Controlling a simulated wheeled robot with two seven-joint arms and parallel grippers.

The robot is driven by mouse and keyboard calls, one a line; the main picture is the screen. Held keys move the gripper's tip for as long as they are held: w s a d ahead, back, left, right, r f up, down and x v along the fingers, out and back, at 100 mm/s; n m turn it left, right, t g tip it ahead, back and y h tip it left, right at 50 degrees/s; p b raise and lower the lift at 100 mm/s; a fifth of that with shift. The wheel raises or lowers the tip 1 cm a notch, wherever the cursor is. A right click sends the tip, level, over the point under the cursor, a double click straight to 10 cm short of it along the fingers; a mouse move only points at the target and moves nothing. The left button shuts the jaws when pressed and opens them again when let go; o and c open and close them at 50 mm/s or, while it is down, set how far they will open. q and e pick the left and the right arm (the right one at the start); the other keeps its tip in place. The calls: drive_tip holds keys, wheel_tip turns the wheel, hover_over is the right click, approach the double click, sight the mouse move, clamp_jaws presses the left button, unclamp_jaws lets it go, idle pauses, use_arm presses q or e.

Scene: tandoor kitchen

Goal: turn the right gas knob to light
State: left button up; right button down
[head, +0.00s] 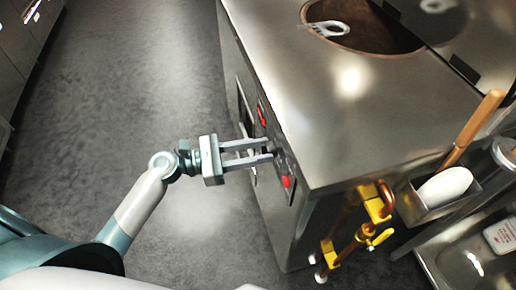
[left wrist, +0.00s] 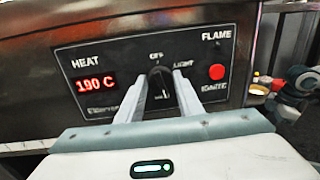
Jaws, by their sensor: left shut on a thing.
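The black gas knob (left wrist: 160,88) sits in the middle of a dark control panel (left wrist: 135,68) on the front of the steel tandoor counter. The panel has "OFF" above the knob and "LIGHT" to its upper right. The knob stands nearly upright under "OFF". My left gripper (head: 270,151) reaches the panel from the left in the head view and is shut on the knob. In the left wrist view its fingers (left wrist: 171,88) lie along the knob, the right one just under "LIGHT". In the head view the fingertips mostly hide the knob. My right gripper is not in view.
The panel carries a red "190 C" display (left wrist: 96,83) and a red ignite button (left wrist: 217,72). Yellow gas pipes (head: 358,230) stand at the counter's near corner. A tandoor opening (head: 375,35) is in the top. The floor (head: 130,90) left of the counter is clear.

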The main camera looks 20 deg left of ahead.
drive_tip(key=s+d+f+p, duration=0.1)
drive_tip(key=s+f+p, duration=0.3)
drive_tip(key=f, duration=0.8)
use_arm(q)
drive_tip(key=shift+f+n+t+y+p, duration=0.15)
drive_tip(key=shift+n+t+p, duration=0.3)
drive_tip(key=shift+n+p, duration=3.4)
drive_tip(key=shift+f+n+t+y+p, duration=0.15)
drive_tip(key=shift+n+t, duration=0.3)
drive_tip(key=shift+n, duration=7.1)
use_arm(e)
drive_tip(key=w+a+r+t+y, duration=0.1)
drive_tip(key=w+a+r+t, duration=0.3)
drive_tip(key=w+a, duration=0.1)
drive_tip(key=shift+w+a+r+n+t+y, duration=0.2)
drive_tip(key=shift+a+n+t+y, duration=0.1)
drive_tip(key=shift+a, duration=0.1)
use_arm(q)
drive_tip(key=o, duration=1.1)
drive_tip(key=shift+c, duration=0.2)
